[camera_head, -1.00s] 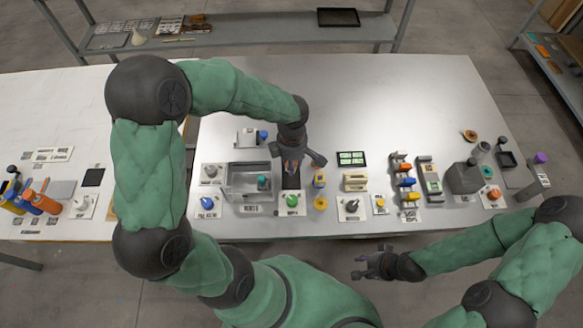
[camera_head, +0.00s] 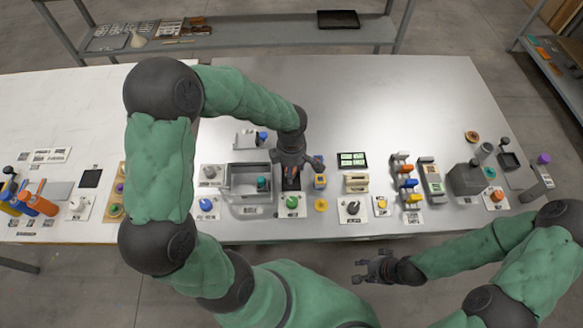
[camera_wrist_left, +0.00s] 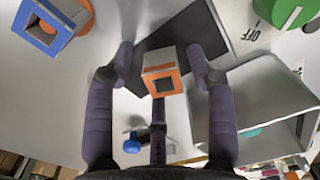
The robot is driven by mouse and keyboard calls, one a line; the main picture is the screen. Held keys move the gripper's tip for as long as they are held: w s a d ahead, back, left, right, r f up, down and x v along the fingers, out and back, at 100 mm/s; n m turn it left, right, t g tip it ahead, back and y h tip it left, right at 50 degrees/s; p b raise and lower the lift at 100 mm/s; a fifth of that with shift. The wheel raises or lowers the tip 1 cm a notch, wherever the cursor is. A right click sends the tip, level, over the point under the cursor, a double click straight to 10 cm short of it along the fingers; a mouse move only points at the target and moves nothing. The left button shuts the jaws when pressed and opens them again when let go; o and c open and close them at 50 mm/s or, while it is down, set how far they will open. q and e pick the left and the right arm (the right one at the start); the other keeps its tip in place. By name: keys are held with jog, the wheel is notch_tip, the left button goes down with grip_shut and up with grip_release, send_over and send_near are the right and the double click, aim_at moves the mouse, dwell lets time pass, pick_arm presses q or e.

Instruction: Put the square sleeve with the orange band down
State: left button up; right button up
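The square sleeve with the orange band (camera_wrist_left: 160,72) is a small pale block with a square hole and orange facing up. It stands over the black mat (camera_wrist_left: 205,30), between the fingers of my left gripper (camera_wrist_left: 161,55). Gaps show beside it, and the fingers look spread rather than pressed on it. In the head view my left gripper (camera_head: 295,163) hangs over the black mat (camera_head: 291,184) and mostly hides the sleeve. My right gripper (camera_head: 368,266) is open and empty, in front of the table edge.
A grey open bin (camera_head: 233,180) with a teal-topped item stands left of the mat. A green knob (camera_head: 292,202) sits at the mat's front. A blue-and-orange square sleeve (camera_head: 320,182) stands close on the right. The table behind is largely clear.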

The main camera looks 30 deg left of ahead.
pick_arm(q)
jog(key=shift+r, duration=0.1)
jog(key=shift+r+p, duration=0.2)
jog(key=shift+p, duration=0.1)
notch_tip(320, 180, up, 12)
jog(key=p, duration=0.3)
jog(key=shift+f, duration=0.15)
